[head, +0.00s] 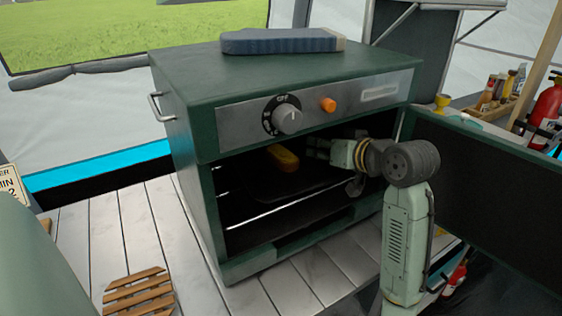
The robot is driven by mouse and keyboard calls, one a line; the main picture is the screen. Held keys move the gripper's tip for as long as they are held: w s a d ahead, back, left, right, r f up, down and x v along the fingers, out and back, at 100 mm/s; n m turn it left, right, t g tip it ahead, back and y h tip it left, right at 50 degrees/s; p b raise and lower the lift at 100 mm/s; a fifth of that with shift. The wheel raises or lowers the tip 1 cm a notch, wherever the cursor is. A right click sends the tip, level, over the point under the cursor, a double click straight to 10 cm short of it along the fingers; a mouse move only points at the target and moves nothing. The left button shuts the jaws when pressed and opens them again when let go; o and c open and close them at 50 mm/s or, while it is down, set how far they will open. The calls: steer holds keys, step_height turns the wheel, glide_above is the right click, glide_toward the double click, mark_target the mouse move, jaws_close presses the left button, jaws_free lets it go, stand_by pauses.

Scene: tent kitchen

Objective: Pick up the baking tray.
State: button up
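A dark baking tray (318,181) appears to lie on the wire rack inside the open green oven (195,140); its outline is hard to make out in the shadow. A yellow, elongated object (283,158) is inside the oven, apparently on or above the tray. My gripper (308,148) reaches into the oven's opening from the right, just right of the yellow object and above the tray area. Its fingers are small and dark here, so I cannot tell whether they are open or touching anything. My wrist hides the cavity's right part.
The oven door (490,185) is swung open to the right, close beside my arm. A blue-grey case (283,41) lies on the oven top. A wooden slatted trivet (138,293) lies on the plank surface at front left. Bottles (490,92) and a fire extinguisher (546,113) stand at far right.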

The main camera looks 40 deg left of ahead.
steer(key=shift+f, duration=0.1)
jaws_close()
stand_by(0.5)
steer(key=shift+r+b, duration=0.45)
steer(key=shift+r, duration=1.35)
steer(key=s+d+b, duration=0.1)
steer(key=s+d, duration=0.2)
steer(key=d, duration=0.5)
steer(key=s+d+b, duration=0.2)
steer(key=s+d, duration=0.1)
steer(key=d, duration=0.6)
steer(key=shift+b, duration=0.3)
